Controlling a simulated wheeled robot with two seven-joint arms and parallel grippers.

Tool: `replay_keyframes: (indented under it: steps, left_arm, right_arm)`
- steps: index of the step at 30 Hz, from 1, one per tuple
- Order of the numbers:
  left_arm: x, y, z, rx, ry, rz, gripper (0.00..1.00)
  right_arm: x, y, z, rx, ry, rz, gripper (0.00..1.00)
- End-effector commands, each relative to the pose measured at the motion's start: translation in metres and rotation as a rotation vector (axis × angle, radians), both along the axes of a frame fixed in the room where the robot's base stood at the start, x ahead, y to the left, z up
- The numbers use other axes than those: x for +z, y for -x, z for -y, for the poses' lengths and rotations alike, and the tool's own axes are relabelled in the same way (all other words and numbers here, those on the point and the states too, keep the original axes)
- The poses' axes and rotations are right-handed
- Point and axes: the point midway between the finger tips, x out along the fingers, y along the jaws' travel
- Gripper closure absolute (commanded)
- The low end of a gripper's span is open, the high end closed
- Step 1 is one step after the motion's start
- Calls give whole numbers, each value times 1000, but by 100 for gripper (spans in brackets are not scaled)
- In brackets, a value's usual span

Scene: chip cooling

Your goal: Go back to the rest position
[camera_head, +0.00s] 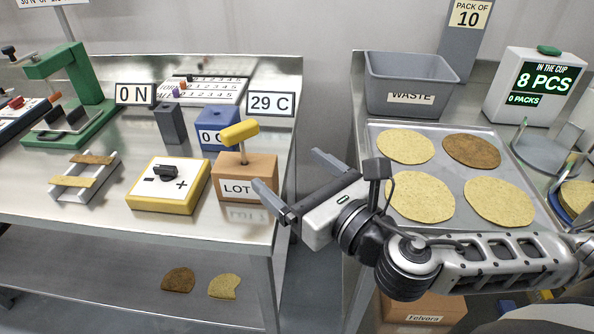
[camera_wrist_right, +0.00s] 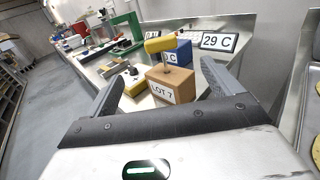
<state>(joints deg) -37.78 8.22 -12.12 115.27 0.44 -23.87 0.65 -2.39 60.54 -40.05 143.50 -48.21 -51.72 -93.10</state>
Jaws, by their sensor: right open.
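My right gripper (camera_head: 291,187) is open and empty, its fingers spread apart near the right edge of the left table. It also shows in the right wrist view (camera_wrist_right: 165,92), with the LOT box between its fingertips in the picture. The LOT box (camera_head: 262,186), brown with a yellow-handled stamp (camera_head: 239,133) on top, stands on that table just left of the gripper. In the right wrist view the box reads LOT 7. In the head view one fingertip overlaps the box; I cannot tell whether they touch. My left gripper is not in view.
A yellow dial box (camera_head: 143,203), a green press (camera_head: 75,125) and a 29 C sign (camera_head: 271,103) stand on the left table. On the right, a tray (camera_head: 455,130) holds several chips beside a grey waste bin (camera_head: 405,75). A gap separates the tables.

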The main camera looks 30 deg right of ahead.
Motion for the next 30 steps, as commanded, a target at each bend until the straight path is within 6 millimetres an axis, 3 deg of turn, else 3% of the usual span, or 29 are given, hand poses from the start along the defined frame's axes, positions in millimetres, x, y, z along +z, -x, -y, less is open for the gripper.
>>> replay_keyframes:
  steps: [8, 11, 14, 17, 21, 24, 30]
  left_arm:
    - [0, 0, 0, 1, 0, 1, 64]
    - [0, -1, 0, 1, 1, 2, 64]
    - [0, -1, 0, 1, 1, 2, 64]
    - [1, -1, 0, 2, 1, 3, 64]
    - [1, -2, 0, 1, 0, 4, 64]
    - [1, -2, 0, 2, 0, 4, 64]
    - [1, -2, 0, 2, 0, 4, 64]
  right_arm:
    - [0, 0, 0, -2, -5, -2, 10]
    - [-5, -1, 3, -39, -108, -43, 10]
    - [-23, -1, 12, -158, -418, -163, 10]
    - [-60, 8, 26, -387, -905, -331, 10]
    - [-115, 38, 38, -761, -1507, -487, 10]
    - [-143, 61, 38, -997, -1804, -531, 10]
    - [-184, 109, 29, -1442, -2227, -521, 10]
